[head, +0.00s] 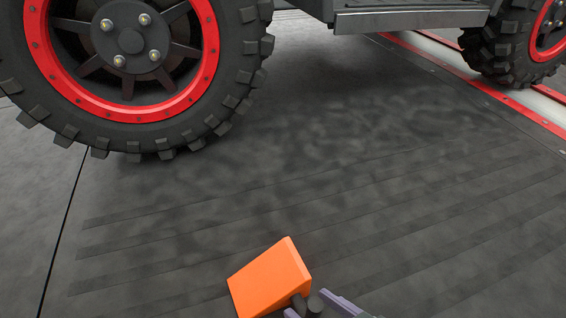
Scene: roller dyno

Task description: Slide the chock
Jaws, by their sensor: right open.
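An orange wedge-shaped chock (268,277) sits on the dark floor at the bottom middle of the head view, a short way to the right of and nearer than the big tyre. My right gripper (316,304) shows only in part at the bottom edge, close against the chock's lower right side. It is open, and I cannot tell whether it touches the chock. The large black tyre (240,95) with a red-rimmed wheel stands at the upper left, clear of the chock. My left gripper is not in the view.
A second wheel (500,45) stands at the upper right, beside red and white rails (530,110) set in the floor. The vehicle's side step (410,19) spans the top. The ribbed floor (390,190) between wheels and chock is clear.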

